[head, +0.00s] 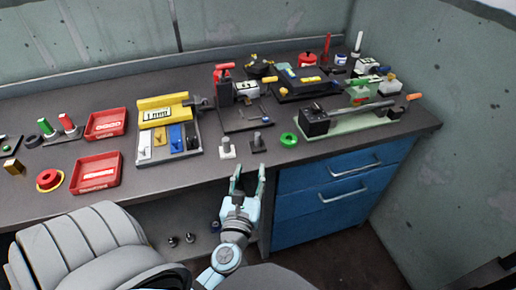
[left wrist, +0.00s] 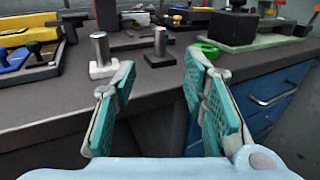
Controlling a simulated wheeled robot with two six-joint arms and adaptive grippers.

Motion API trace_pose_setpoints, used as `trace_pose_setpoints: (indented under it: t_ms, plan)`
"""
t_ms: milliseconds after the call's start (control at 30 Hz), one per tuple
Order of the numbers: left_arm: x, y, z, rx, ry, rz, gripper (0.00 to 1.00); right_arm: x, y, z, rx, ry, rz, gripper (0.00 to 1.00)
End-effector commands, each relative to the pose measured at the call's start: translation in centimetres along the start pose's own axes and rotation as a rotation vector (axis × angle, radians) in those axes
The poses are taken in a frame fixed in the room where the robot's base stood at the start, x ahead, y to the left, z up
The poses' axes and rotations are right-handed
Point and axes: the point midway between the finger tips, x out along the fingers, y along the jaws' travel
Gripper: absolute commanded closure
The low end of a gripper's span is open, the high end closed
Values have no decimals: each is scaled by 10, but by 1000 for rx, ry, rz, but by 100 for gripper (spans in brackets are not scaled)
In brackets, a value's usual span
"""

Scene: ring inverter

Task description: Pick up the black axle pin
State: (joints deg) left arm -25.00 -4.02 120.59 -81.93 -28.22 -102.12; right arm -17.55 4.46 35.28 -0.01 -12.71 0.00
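The black axle pin (head: 258,144) stands upright near the front edge of the bench. In the left wrist view, the black axle pin (left wrist: 160,43) has a grey shaft on a dark square base. A similar pin on a white base (head: 227,149) stands just left of it; it also shows in the left wrist view (left wrist: 99,52). My left gripper (head: 247,172) is open and empty at the bench's front edge, pointing toward the pins. In the left wrist view, the black pin lies beyond and between the open fingertips (left wrist: 160,62), apart from them. My right gripper is out of view.
A green ring (head: 289,140) lies right of the black pin. A dark fixture (head: 245,116) stands behind the pins, and a tray of coloured blocks (head: 168,142) is to their left. Blue drawers (head: 330,195) are under the bench at right. Two red trays (head: 97,172) lie further left.

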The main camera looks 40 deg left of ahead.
Motion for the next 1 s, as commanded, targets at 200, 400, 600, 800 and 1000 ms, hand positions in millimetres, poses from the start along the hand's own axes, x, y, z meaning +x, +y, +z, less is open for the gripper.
trace_pose_setpoints:
  t_ms: [200, 400, 600, 800, 1000]
  plan:
    - [54, -1, 11, 21, -18, 0, 60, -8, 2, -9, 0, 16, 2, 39]
    - [88, 0, 9, 17, -13, 1, 60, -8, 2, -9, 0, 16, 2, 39]
    - [124, -1, 13, 16, -14, 0, 60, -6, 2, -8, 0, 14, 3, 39]
    - [140, -1, 13, 15, -10, 0, 60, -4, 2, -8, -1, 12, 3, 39]
    - [140, -2, 13, 15, -10, -1, 75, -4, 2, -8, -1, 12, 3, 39]
